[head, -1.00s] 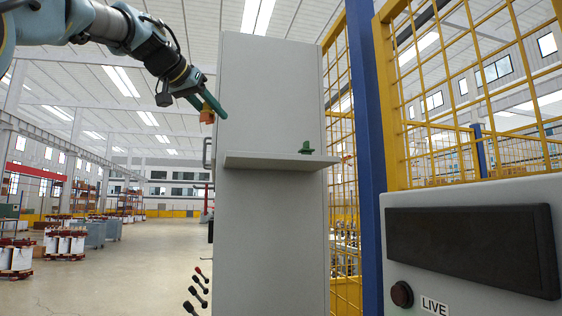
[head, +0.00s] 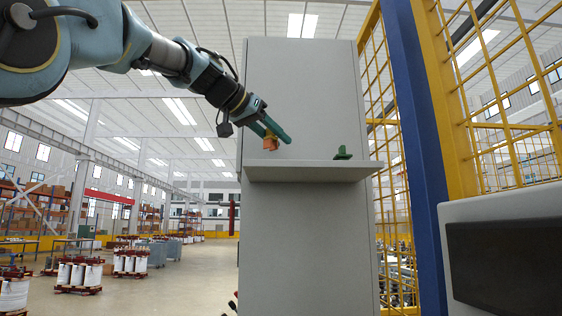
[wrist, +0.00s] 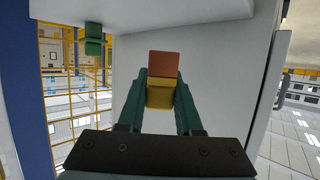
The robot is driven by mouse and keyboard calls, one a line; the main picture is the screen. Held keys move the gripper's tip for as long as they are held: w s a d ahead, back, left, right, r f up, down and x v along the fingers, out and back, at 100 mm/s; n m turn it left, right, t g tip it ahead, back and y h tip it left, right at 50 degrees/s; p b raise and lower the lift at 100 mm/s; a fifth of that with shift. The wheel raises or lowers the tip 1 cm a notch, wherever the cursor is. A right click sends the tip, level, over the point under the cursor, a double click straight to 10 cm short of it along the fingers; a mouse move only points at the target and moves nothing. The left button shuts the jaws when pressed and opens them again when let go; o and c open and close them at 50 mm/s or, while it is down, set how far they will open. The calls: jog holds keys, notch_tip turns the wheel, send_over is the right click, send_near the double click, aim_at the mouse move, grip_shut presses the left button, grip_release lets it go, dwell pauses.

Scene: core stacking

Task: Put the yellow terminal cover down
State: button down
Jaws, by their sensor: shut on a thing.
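My gripper (head: 276,134) is shut on the yellow terminal cover (head: 270,143), a small block with a yellow part and an orange-brown part. In the wrist view the cover (wrist: 160,95) sits between the two green fingers (wrist: 161,86), its orange-brown end pointing away from my wrist. In the head view the cover is just above the left part of the grey shelf (head: 315,173). The wrist view shows a gap between the cover and the shelf (wrist: 200,10). The finger behind the cover is partly hidden in the head view.
A green part (head: 343,154) stands on the shelf's right half. The shelf juts from a tall grey cabinet (head: 300,85). A yellow mesh fence (head: 385,120) and a blue post (head: 415,130) stand to the right. The shelf between the cover and the green part is clear.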

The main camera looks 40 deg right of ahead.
jog(key=shift+f, duration=2.3)
jog(key=shift+f, duration=0.1)
jog(key=c, duration=0.6)
grip_release()
jog(key=b+v, duration=0.3)
jog(key=v, duration=0.9)
jog(key=shift+b, duration=0.4)
